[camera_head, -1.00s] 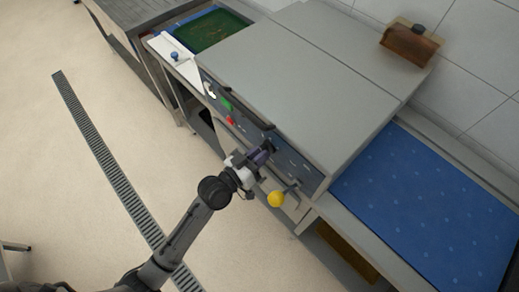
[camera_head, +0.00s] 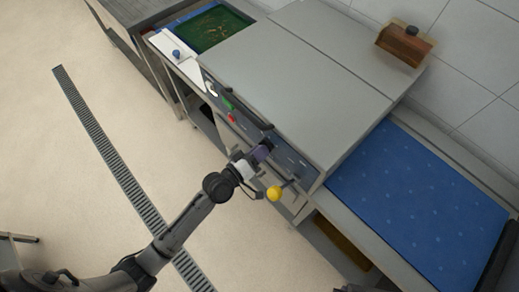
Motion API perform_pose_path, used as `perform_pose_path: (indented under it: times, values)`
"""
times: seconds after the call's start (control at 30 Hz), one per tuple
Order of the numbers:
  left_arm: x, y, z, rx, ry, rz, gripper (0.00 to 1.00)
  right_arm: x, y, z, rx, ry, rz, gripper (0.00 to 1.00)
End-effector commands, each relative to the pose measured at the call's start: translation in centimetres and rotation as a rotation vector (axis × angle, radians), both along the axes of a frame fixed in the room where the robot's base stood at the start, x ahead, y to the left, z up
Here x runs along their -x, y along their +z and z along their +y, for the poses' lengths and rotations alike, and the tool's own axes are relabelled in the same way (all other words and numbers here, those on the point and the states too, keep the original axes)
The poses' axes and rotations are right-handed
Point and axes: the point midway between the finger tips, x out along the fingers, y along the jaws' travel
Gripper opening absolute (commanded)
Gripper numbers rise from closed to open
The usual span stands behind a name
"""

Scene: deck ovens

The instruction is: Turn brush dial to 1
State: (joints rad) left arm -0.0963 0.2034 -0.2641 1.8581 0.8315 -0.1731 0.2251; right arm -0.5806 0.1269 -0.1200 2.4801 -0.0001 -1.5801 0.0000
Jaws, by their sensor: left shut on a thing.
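My left gripper (camera_head: 261,152) is at the dark control panel (camera_head: 284,156) on the front of the grey machine. It is shut on a small dark purplish dial at the panel; the fingers cover most of it, and its pointer and numbers cannot be read. A green button (camera_head: 227,104) and a red button (camera_head: 232,118) sit on the panel up and to the left of the gripper. A yellow ball knob (camera_head: 274,193) on a lever is just below and right of the gripper, apart from it. My right gripper is not in view.
A dark handle bar (camera_head: 250,117) runs along the machine's front edge. A blue dotted belt (camera_head: 418,205) lies to the right. A green-lined tray (camera_head: 212,29) is at the back left. A brown box (camera_head: 402,47) stands at the wall. The floor at left is open, with a drain grate (camera_head: 110,160).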

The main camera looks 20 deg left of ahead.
Motion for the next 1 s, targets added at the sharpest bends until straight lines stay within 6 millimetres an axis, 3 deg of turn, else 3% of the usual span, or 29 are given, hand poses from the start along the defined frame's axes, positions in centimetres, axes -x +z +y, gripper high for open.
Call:
perform_pose_path:
  times: [0.47, 0.5, 0.73, 1.0]
  values:
    - [-0.02, -0.02, 0.02, 0.012, 0.001, 0.005, 0.0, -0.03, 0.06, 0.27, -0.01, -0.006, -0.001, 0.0]
    - [-0.01, -0.02, 0.02, 0.012, 0.001, 0.005, 0.2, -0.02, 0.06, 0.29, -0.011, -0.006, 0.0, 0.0]
    - [-0.01, -0.01, 0.02, 0.01, 0.0, 0.004, 0.41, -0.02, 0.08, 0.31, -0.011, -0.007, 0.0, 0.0]
    - [-0.01, 0.0, 0.01, 0.009, 0.0, 0.004, 0.41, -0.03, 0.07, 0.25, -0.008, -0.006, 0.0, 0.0]
